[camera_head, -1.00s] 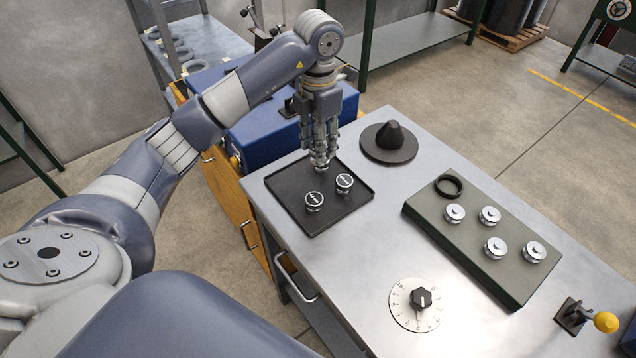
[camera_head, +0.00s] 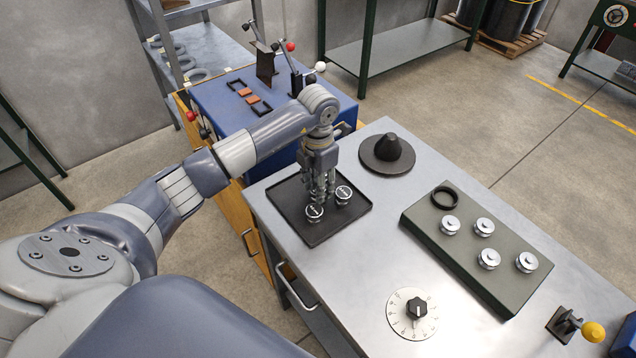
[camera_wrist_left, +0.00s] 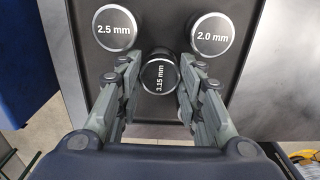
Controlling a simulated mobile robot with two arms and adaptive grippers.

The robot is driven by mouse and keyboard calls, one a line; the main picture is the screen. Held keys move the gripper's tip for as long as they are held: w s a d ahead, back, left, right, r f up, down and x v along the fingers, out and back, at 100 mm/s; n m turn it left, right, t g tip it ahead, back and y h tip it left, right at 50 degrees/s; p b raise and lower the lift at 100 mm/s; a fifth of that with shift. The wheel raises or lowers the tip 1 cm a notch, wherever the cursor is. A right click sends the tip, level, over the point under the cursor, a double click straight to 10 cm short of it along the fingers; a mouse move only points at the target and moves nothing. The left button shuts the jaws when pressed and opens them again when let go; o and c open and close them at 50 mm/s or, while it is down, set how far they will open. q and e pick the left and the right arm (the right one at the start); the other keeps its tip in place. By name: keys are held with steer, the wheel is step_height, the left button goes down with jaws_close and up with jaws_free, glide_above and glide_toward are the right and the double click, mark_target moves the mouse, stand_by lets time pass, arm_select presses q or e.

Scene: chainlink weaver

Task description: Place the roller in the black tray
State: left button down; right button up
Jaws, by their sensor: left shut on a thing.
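My right gripper is out of view.
A grey-green block (camera_head: 470,262) with several silver rollers and a black ring (camera_head: 446,195) stands to the right. A dial (camera_head: 413,314) and a yellow-knobbed lever (camera_head: 593,332) are in front.

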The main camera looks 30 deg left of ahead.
arm_select(q)
steer(key=c, duration=1.4)
jaws_free()
steer(key=shift+f, duration=0.1)
steer(key=shift+o, duration=0.2)
steer(key=shift+r, duration=0.45)
step_height(320, 180, up, 12)
steer(key=b, duration=0.3)
steer(key=shift+f, duration=0.25)
steer(key=shift+s+f, duration=0.1)
